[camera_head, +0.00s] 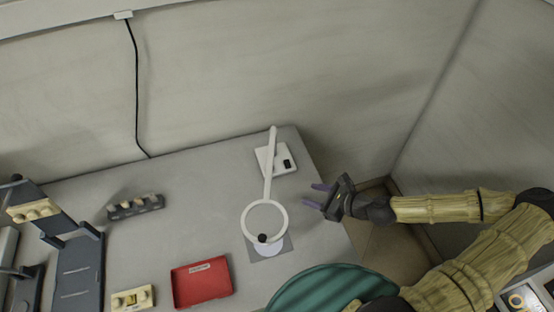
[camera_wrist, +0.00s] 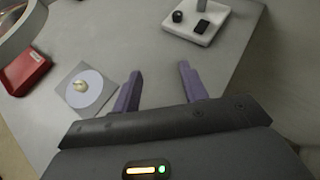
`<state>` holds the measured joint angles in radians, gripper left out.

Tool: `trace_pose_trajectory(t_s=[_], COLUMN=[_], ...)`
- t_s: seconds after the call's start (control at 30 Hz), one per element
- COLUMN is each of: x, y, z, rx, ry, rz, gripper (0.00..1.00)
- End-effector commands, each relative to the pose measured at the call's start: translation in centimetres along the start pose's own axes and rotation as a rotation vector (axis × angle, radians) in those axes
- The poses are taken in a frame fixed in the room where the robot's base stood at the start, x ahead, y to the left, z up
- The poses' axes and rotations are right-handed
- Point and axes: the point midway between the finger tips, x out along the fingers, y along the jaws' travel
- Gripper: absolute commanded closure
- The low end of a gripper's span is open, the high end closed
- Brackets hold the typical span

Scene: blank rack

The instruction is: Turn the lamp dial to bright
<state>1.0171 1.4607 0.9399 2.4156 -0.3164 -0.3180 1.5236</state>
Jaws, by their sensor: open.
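The white lamp has a square base (camera_head: 266,158) at the back right of the table, a slanting arm and a ring-shaped head (camera_head: 246,211). In the wrist view the lamp base (camera_wrist: 186,29) is at the top, bearing a round black knob (camera_wrist: 177,16), which looks like the dial, and a dark rectangle (camera_wrist: 201,27). The knob's setting cannot be read. My gripper (camera_head: 316,195) is open and empty, at the table's right edge, right of the ring and nearer than the base. Its two purple fingers (camera_wrist: 160,70) are apart and touch nothing.
A grey square with a white disc (camera_wrist: 95,82) and a small pale object on it lies under the ring. A red tray (camera_head: 202,285), a cream block (camera_head: 133,299), a dark holder (camera_head: 135,207) and a dark rack (camera_head: 77,270) stand leftward. A green round surface (camera_head: 325,292) is in front.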

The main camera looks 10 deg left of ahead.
Motion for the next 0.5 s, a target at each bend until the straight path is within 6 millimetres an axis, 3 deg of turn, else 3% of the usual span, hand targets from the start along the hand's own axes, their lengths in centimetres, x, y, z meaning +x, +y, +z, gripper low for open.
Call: trace_pose_trajectory(t_s=[0.2,0.5], x=[-0.3,-0.2], y=[-2.1,-2.0], z=[1.6,1.7], rx=[0.149,0.149], ry=[-0.103,-0.103], rz=[-0.09,-0.088], gripper=[0.57,0.57])
